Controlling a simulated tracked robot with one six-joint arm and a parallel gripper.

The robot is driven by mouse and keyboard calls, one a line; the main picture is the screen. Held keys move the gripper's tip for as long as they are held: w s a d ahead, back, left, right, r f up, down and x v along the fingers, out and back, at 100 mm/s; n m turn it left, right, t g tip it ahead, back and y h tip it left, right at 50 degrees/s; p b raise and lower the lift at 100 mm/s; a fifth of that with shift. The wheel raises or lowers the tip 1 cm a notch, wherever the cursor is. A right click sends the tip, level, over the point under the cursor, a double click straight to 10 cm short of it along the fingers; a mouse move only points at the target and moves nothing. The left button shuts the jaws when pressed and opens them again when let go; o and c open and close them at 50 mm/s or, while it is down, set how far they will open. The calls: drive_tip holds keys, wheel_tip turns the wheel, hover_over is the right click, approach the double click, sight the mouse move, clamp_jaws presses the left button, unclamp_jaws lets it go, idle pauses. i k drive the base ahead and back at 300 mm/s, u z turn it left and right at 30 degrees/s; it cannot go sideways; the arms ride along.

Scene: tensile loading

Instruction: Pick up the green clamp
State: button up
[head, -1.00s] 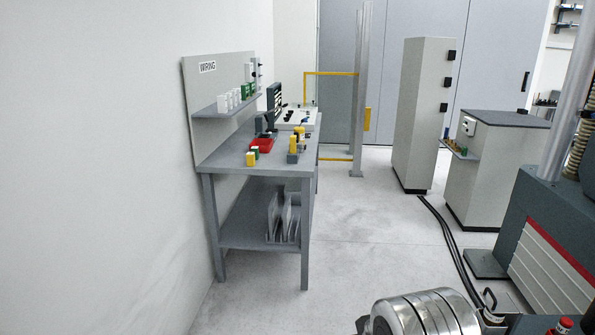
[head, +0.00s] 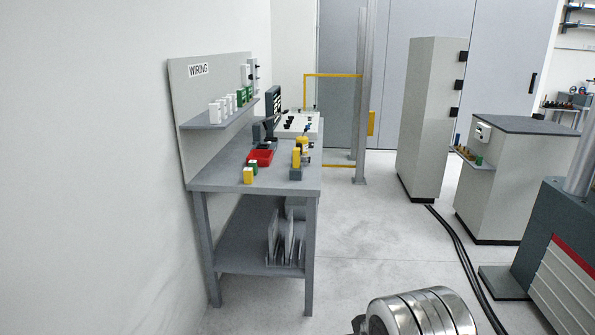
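Small green pieces show in several places, and I cannot tell from their shape which is the green clamp. One green block (head: 253,166) sits on the wiring bench top (head: 215,180), just behind a yellow block (head: 248,176). Other green pieces (head: 243,96) stand on the bench's upper shelf, right of a row of white ones. A small green piece (head: 479,160) is on the side shelf of the low cabinet at the right. My gripper is not in view, and a silvery rounded part of my own body fills the bottom of the picture.
A red tray (head: 261,157) and a grey-based yellow piece (head: 296,160) are on the bench. A yellow rail (head: 335,75) stands behind it. The tall cabinet (head: 432,120), low cabinet (head: 512,190) and dark machine (head: 545,250) are right. Cables cross the otherwise clear floor (head: 375,235).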

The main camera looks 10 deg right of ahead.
sight(478, 159)
drive_tip(key=i, duration=2.4)
drive_tip(key=z, duration=1.7)
drive_tip(key=i, duration=0.7)
drive_tip(key=u, duration=0.1)
